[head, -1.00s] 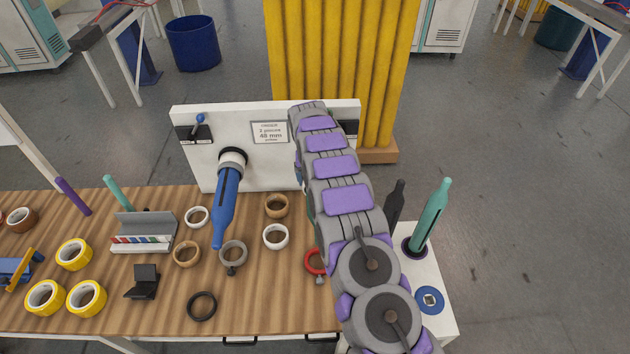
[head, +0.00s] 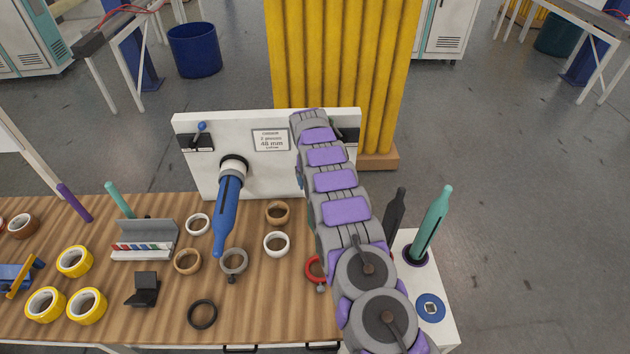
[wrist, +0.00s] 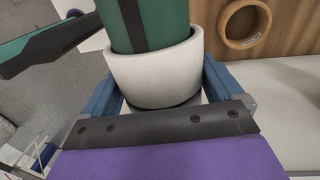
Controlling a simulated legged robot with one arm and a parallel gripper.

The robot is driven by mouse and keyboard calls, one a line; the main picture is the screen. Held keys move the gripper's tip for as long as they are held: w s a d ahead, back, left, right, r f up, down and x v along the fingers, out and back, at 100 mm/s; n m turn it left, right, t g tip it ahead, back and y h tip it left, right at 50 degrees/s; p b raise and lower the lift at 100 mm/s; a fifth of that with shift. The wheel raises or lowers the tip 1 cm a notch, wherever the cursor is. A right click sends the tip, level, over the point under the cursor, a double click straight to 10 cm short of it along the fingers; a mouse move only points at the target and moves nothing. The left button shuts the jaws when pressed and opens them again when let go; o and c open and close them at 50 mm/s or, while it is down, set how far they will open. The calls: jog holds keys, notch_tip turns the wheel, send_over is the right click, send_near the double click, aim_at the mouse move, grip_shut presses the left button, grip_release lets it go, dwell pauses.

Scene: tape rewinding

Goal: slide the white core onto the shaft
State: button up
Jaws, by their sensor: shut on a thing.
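In the wrist view, the white core (wrist: 154,76) sits between the blue fingers of my gripper (wrist: 165,84), which is shut on it. A green shaft (wrist: 156,22) with a dark stripe passes into the core's opening, and the core surrounds it. How far along the shaft the core sits I cannot tell. In the head view my arm hides my gripper, the held core and this shaft. A blue shaft (head: 227,215) sticks out of the white panel (head: 260,184) to the left of my arm.
Loose rings lie on the wooden table, among them white ones (head: 276,244), tan ones (head: 187,261) and a red one (head: 314,270) close to my arm. A tan ring (wrist: 244,23) shows in the wrist view. A teal shaft (head: 432,224) stands on the side stand at right.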

jog(key=shift+w, duration=0.25)
jog(key=shift+s+f, duration=0.1)
jog(key=shift+f, duration=0.05)
jog(key=o, duration=0.8)
jog(key=shift+o, duration=0.4)
jog(key=shift+f, duration=0.1)
jog(key=r, duration=0.3)
jog(key=a+r, duration=0.1)
jog(key=r, duration=0.5)
jog(key=shift+w+a+r+p, duration=0.15)
jog(key=shift+w+r+p, duration=0.1)
jog(key=shift+p, duration=0.15)
notch_tip(320, 180, up, 2)
jog(key=shift+a+r+p, duration=0.1)
jog(key=shift+p, duration=0.4)
jog(key=r+p, duration=0.1)
jog(key=p, duration=0.1)
jog(key=r+p, duration=0.4)
jog(key=p, duration=0.1)
jog(key=shift+w+a+r, duration=0.1)
jog(key=shift+a+r, duration=0.15)
jog(key=shift+a, duration=0.15)
jog(key=shift+c, duration=0.2)
